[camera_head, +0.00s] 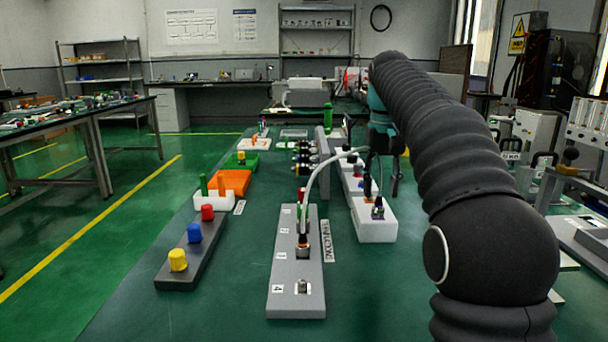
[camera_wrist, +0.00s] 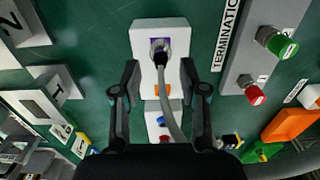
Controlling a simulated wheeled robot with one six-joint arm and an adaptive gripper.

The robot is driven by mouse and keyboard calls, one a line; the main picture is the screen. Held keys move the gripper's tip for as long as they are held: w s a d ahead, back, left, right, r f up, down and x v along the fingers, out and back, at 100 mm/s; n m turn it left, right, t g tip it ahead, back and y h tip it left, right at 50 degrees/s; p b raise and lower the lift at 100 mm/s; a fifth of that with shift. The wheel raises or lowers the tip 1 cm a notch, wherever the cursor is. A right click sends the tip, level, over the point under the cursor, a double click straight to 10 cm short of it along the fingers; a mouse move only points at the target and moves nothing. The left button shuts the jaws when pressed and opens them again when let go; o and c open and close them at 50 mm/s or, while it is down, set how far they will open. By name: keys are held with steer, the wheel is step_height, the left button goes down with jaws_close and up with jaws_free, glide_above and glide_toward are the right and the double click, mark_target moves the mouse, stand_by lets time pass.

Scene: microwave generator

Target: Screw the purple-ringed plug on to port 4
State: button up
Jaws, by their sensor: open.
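The purple-ringed plug (camera_wrist: 159,46) stands in a white block (camera_wrist: 145,33) in the wrist view, with its grey cable running down between my fingers. In the head view the plug (camera_head: 378,210) shows small on the front white block (camera_head: 375,232), right of the grey port panel (camera_head: 283,262). My gripper (camera_wrist: 158,72) is open, with one finger on each side of the block and no visible contact with the plug. Port 4 (camera_head: 303,287) is bare at the panel's near end.
Another cabled plug (camera_head: 302,246) stands on the panel just beyond port 4, its pale cable arching up and right. A dark strip (camera_head: 190,262) with yellow, blue and red caps lies left. An orange tray (camera_head: 232,182) is farther back. The table right of port 4 is clear.

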mark_target(379, 196)
steer(key=shift+f+b, duration=0.9)
steer(key=shift+f, duration=0.85)
steer(key=shift+p, duration=0.7)
jaws_close()
steer(key=shift+r, duration=0.15)
steer(key=shift+r, duration=2.75)
steer(key=shift+r, duration=0.15)
steer(key=shift+s+a, duration=0.1)
steer(key=shift+a, duration=0.05)
